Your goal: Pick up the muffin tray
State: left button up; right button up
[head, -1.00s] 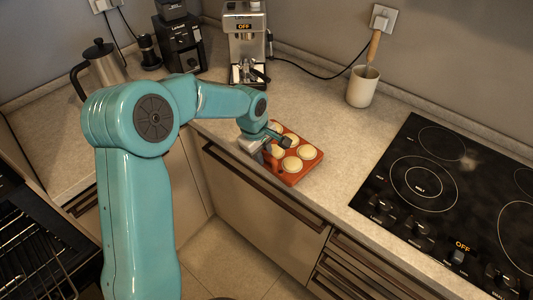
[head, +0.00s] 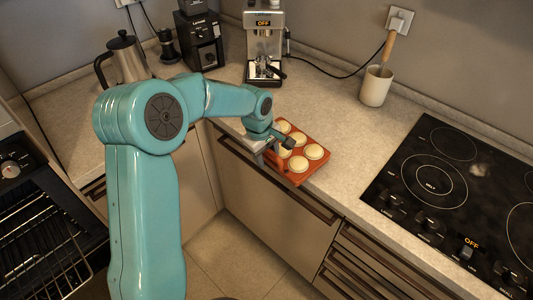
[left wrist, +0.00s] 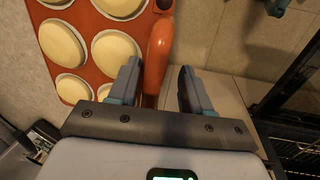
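The muffin tray (head: 313,171) is orange-red and holds several pale round muffins. It lies on the counter near the front edge, and it fills the upper left of the left wrist view (left wrist: 88,25). My left gripper (head: 280,147) is over the tray's front-left side in the head view. In the left wrist view my left gripper (left wrist: 158,88) is open, and the tray's orange handle (left wrist: 157,55) reaches between its fingers. The handle is close to the left-hand finger, with a gap to the right-hand one. Contact cannot be told. My right gripper is not in view.
A black cooktop (head: 445,190) lies right of the tray. A cream utensil pot (head: 376,87), an espresso machine (head: 264,45), a black grinder (head: 201,40) and a metal pitcher (head: 127,58) stand behind. An oven with wire racks (head: 42,245) is at lower left. Counter around the tray is clear.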

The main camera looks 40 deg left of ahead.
pick_arm(q)
jog(key=shift+w+d+f, duration=0.1)
jog(key=shift+d+f, duration=0.05)
jog(key=shift+f, duration=0.05)
dwell(0.6)
jog(key=shift+r, duration=0.35)
jog(key=s+r, duration=0.3)
jog(key=r, duration=1.2)
jog(key=shift+a+r+b, duration=0.3)
jog(key=shift+a+r, duration=0.1)
jog(key=shift+a, duration=0.05)
